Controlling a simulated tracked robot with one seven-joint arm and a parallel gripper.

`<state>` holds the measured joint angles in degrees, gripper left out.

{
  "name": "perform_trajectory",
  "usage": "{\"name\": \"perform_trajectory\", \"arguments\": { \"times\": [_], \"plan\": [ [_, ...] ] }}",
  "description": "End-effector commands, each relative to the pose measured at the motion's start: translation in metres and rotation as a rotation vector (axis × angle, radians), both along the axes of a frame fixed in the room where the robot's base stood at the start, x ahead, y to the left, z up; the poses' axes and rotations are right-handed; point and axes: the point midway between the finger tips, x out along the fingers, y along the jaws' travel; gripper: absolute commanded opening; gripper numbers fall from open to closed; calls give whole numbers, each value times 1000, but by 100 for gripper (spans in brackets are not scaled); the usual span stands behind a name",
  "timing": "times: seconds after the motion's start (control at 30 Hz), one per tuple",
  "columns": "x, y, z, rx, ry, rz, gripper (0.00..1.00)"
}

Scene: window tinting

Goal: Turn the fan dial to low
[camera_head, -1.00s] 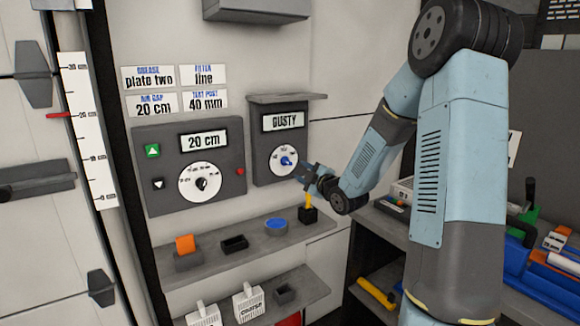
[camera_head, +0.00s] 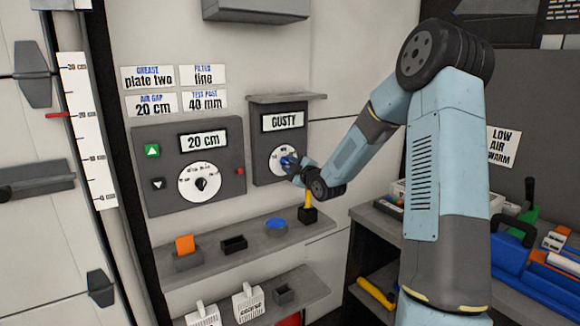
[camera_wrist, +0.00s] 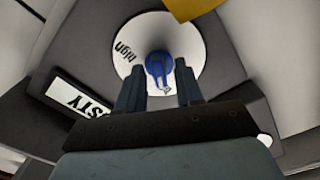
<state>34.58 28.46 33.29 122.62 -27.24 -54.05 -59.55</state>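The fan dial is a blue knob on a round white plate, on a dark grey panel (camera_head: 263,160) whose display reads "GUSTY". In the wrist view the blue knob (camera_wrist: 158,68) sits in the middle of the white plate (camera_wrist: 190,45), with the word "high" readable at its left. My gripper (camera_head: 288,162) is at the dial in the head view and partly covers it. In the wrist view my gripper (camera_wrist: 160,84) has its two dark fingers apart, one on each side of the knob, with a gap to each finger. The "low" mark is not readable.
A second grey panel (camera_head: 160,198) with a "20 cm" display and its own dial stands to the left. Below is a shelf (camera_head: 215,262) with an orange block, a blue round piece and a yellow-handled item (camera_head: 308,212). A card reading "LOW AIR WARM" (camera_head: 503,147) hangs at right.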

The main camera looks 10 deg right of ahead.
Motion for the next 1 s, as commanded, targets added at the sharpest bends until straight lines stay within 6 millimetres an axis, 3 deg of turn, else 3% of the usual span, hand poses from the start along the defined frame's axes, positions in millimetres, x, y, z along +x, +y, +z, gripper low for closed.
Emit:
{"name": "perform_trajectory", "arguments": {
  "times": [0.37, 0.77, 1.0],
  "plan": [
    [0, 1, 0, 0, 1, 1, 0],
    [-1, 1, -1, 20, 10, 3, 0],
    [-1, 3, -1, 125, 44, 4, 0]
  ]
}}
